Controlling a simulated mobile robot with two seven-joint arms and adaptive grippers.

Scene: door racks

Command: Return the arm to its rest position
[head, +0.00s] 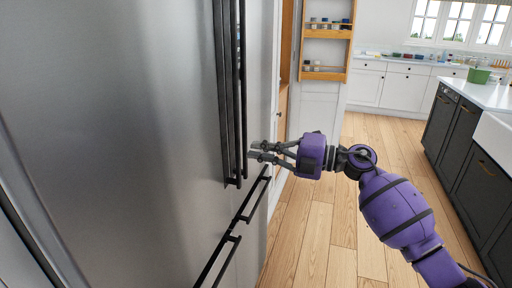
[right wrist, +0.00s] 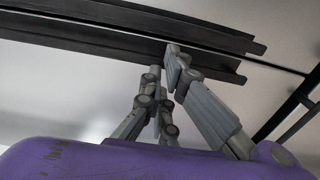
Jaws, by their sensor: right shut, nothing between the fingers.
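My right arm reaches in from the lower right in the head view. Its purple gripper (head: 256,151) is beside the long black upright handles (head: 232,95) of a steel fridge (head: 120,110). In the right wrist view the right gripper (right wrist: 172,62) is shut and empty. Its fingertips are close to the dark handle bars (right wrist: 120,35); I cannot tell whether they touch. My left gripper is not in view.
Black drawer handles (head: 250,200) are on the fridge front below the gripper. An open door with wooden racks (head: 326,34) holding small jars stands behind. A dark island (head: 470,145) is at the right. The wood floor (head: 320,225) is clear.

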